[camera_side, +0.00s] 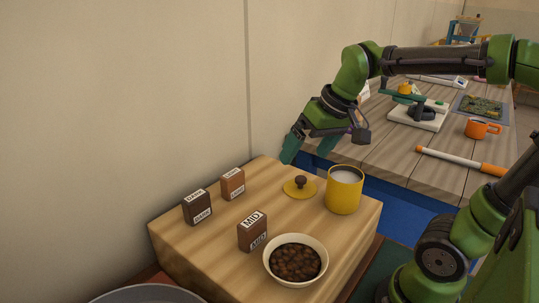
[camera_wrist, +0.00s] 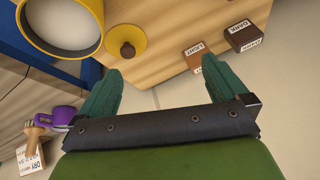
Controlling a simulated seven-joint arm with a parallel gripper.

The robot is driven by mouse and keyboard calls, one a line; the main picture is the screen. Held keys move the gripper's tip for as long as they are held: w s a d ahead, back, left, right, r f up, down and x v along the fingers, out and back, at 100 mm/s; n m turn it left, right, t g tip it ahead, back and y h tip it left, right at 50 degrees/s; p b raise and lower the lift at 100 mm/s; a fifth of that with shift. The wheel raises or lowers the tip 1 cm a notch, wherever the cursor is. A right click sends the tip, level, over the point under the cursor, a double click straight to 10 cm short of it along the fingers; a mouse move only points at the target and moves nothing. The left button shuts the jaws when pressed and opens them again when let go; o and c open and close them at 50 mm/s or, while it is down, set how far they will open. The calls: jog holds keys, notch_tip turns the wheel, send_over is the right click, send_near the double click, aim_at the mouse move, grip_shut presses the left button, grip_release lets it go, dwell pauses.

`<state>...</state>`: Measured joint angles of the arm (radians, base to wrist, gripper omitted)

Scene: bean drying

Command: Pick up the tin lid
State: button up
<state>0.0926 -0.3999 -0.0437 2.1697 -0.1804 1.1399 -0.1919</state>
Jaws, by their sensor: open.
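The tin lid (camera_side: 300,187) is a flat yellow disc with a dark brown knob. It lies on the wooden block table, left of the yellow tin (camera_side: 344,190). In the wrist view the lid (camera_wrist: 137,41) lies beyond my fingertips, beside the tin (camera_wrist: 97,42), whose inside looks pale. My gripper (camera_side: 305,150) is open and empty, above and behind the block's far edge, apart from the lid.
On the block table (camera_side: 190,253) stand the dark box (camera_side: 197,208), the light box (camera_side: 232,184), the mid box (camera_side: 252,232) and a bowl of beans (camera_side: 295,260). Behind is a plank table with an orange mug (camera_side: 481,128) and a white-orange stick (camera_side: 460,160).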

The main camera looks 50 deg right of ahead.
jog(key=w+d+r+n+g, duration=0.2)
jog(key=w+d, duration=0.1)
jog(key=d, duration=0.2)
jog(key=n+g, duration=0.1)
jog(key=n, duration=0.1)
send_over(301, 177)
jog(key=shift+h, duration=0.4)
jog(key=f, duration=0.8)
jog(key=shift+s+a+f, duration=0.2)
jog(key=shift+s, duration=0.2)
jog(key=shift+w+d+f, duration=0.1)
jog(key=shift+w+f, duration=0.1)
jog(key=shift+f, duration=1.3)
jog(key=shift+w+d+f, duration=0.1)
jog(key=shift+w+f, duration=0.1)
jog(key=shift+f, duration=1.25)
jog(key=shift+c, duration=0.3)
jog(key=c, duration=0.7)
